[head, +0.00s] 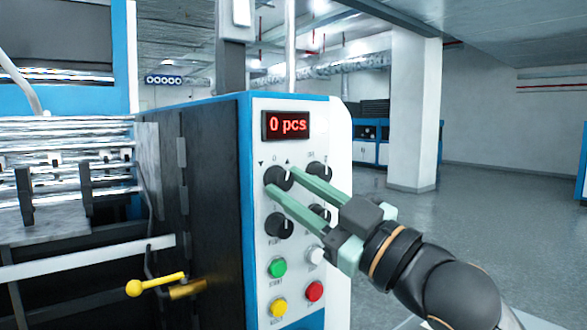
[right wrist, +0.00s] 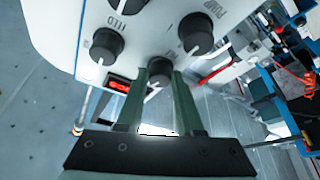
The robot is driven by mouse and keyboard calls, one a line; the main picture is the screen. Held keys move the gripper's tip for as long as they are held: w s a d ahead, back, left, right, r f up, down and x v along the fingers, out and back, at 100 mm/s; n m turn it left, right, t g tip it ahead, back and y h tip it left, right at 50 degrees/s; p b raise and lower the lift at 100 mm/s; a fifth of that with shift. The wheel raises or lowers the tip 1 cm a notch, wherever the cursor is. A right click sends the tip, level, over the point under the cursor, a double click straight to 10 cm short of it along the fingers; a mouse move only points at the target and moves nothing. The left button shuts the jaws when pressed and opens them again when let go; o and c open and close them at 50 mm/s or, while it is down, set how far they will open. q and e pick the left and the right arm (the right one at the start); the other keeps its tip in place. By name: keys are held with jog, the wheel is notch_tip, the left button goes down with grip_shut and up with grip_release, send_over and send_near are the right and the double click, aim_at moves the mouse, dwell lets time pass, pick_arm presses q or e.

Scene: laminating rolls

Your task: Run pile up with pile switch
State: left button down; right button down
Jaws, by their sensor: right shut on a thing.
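The pile switch (head: 277,176) is a black rotary knob at the upper left of the control panel (head: 262,152), under small down, 0 and up marks. My right gripper (head: 283,182) reaches in from the right and is shut on this knob, with one green finger on each side. In the right wrist view, the pile switch (right wrist: 160,70) sits between the fingertips of my right gripper (right wrist: 160,84). I cannot tell exactly where its pointer stands. The red display (head: 287,125) above reads 0 pcs. My left gripper is not in view.
Close by are other black knobs, including one at the upper right (head: 319,172) and one below (head: 279,225). Green (head: 278,268), red (head: 314,291), yellow (head: 279,308) and white (head: 315,255) buttons sit lower. A yellow-knobbed lever (head: 155,284) sticks out left. Open floor (head: 480,225) lies right.

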jog(key=n+p, duration=0.1)
jog(key=n+g+p, duration=0.1)
jog(key=shift+w+d+r+n, duration=0.1)
jog(key=shift+d+r+n, duration=0.1)
jog(key=shift+n, duration=0.2)
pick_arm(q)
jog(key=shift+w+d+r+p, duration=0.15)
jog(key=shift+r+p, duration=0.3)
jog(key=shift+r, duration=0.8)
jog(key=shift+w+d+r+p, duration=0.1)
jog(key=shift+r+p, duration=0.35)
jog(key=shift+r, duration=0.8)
pick_arm(e)
jog(key=shift+f+n+g+y, duration=0.1)
jog(key=shift+n+g+y, duration=0.35)
jog(key=shift+n, duration=0.35)
jog(key=shift+a, duration=0.1)
jog(key=c, duration=0.5)
grip_release()
jog(key=shift+c, duration=0.2)
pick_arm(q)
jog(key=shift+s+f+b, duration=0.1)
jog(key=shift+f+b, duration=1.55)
pick_arm(e)
jog(key=v, duration=1.2)
jog(key=shift+s+d, duration=0.25)
